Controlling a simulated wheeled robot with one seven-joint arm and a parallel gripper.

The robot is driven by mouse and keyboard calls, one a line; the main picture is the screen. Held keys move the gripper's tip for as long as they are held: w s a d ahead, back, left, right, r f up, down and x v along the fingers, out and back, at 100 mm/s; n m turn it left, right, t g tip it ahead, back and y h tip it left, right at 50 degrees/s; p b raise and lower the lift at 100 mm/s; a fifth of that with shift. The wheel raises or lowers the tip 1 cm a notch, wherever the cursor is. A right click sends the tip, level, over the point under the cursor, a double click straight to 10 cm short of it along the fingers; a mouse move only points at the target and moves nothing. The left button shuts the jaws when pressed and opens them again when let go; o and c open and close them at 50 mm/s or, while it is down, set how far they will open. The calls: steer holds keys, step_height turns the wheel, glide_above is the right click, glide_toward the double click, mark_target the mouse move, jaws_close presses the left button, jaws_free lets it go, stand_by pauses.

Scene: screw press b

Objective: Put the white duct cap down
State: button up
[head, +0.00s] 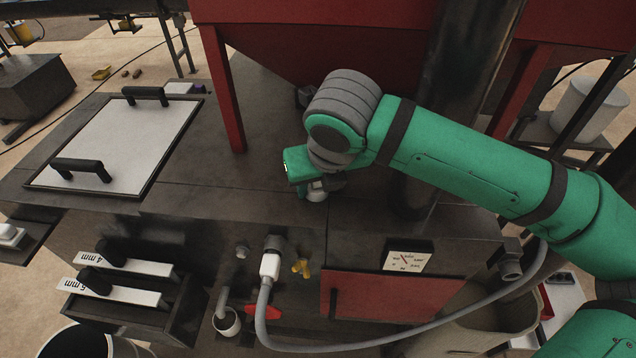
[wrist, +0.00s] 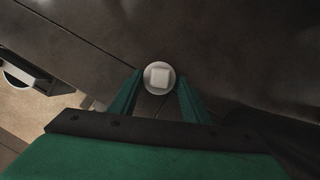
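The white duct cap (wrist: 159,77) is a small round disc with a raised square knob in the middle. It sits between the tips of the two green fingers of my gripper (wrist: 160,82), which close in on its two sides. In the head view the cap (head: 316,195) shows as a small white patch under my gripper (head: 317,186), just over the dark top of the machine (head: 270,215). The wrist and gripper body hide part of it. I cannot tell whether its underside touches the top.
A white panel with two black handles (head: 118,143) lies on the left of the top. A red leg (head: 224,95) and a dark column (head: 465,75) rise behind. A grey hose with a white connector (head: 270,266) hangs at the front. Bare top lies left of my gripper.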

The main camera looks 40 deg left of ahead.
steer(key=shift+s+a+f, duration=0.1)
steer(key=shift+s+f, duration=0.2)
steer(key=shift+s, duration=0.1)
steer(key=shift+r, duration=0.25)
steer(key=v, duration=1.2)
steer(key=shift+w+r, duration=0.25)
steer(key=shift+r, duration=0.15)
